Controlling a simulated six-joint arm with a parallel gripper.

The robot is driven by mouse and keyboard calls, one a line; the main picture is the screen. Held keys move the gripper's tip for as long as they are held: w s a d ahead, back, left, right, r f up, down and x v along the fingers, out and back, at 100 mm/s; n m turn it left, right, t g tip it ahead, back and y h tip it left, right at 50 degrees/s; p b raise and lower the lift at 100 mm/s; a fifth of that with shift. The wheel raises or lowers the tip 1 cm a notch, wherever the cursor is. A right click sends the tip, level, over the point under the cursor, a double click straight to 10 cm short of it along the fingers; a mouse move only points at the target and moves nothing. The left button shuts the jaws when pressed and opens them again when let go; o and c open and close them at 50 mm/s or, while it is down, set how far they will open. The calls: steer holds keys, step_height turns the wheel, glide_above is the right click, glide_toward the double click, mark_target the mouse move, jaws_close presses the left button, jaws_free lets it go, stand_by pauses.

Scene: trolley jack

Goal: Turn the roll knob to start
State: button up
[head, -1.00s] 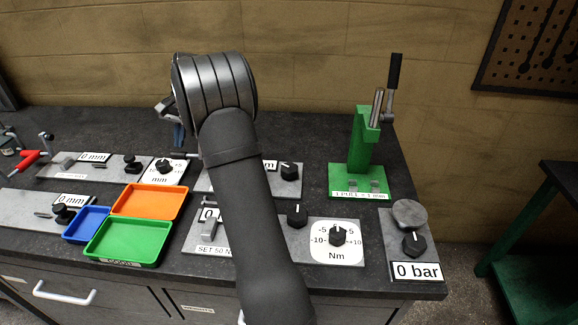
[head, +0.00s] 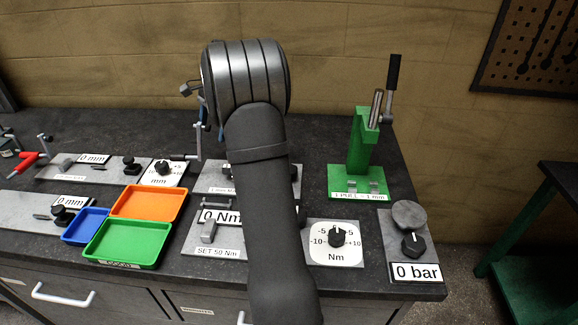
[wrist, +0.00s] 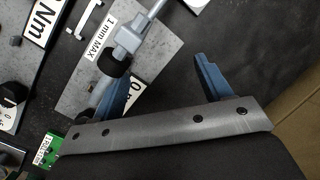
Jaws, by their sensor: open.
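No label reading "roll" is legible, so I cannot tell which black knob is the roll knob. In the wrist view my gripper (wrist: 160,70) is open, with two blue fingers spread apart and nothing seen between their tips. A black knob (wrist: 114,62) on the "1 mm MAX" plate (wrist: 85,72) shows close to the left finger; I cannot tell whether they touch. In the head view my arm covers most of this plate (head: 211,178) and most of my gripper. Other black knobs stand on the ±10 Nm dial (head: 338,237), mm dial (head: 163,168) and 0 bar plate (head: 413,245).
Orange (head: 150,190), green (head: 126,243) and blue (head: 86,226) trays lie left of my arm. A green lever press (head: 362,150) stands at the right. The "0 Nm" fixture (head: 212,237) is close beside my arm. The bench back is fairly clear.

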steer(key=s+d+r+m+t+h, duration=0.1)
steer(key=s+d+r+m+h, duration=0.15)
steer(key=d+m, duration=0.75)
steer(key=s+d+r+m+h, duration=0.1)
steer(key=d+r+m, duration=0.2)
steer(key=d+m, duration=0.65)
steer(key=d+f, duration=0.1)
steer(key=f, duration=0.4)
steer(key=f+n, duration=0.1)
steer(key=f, duration=0.5)
steer(key=d+f+n, duration=0.1)
steer(key=f, duration=0.4)
steer(key=shift+w+d+f+n+y, duration=0.15)
steer(key=shift+d+f+n+y, duration=0.1)
steer(key=shift+d+f, duration=0.05)
steer(key=c, duration=1)
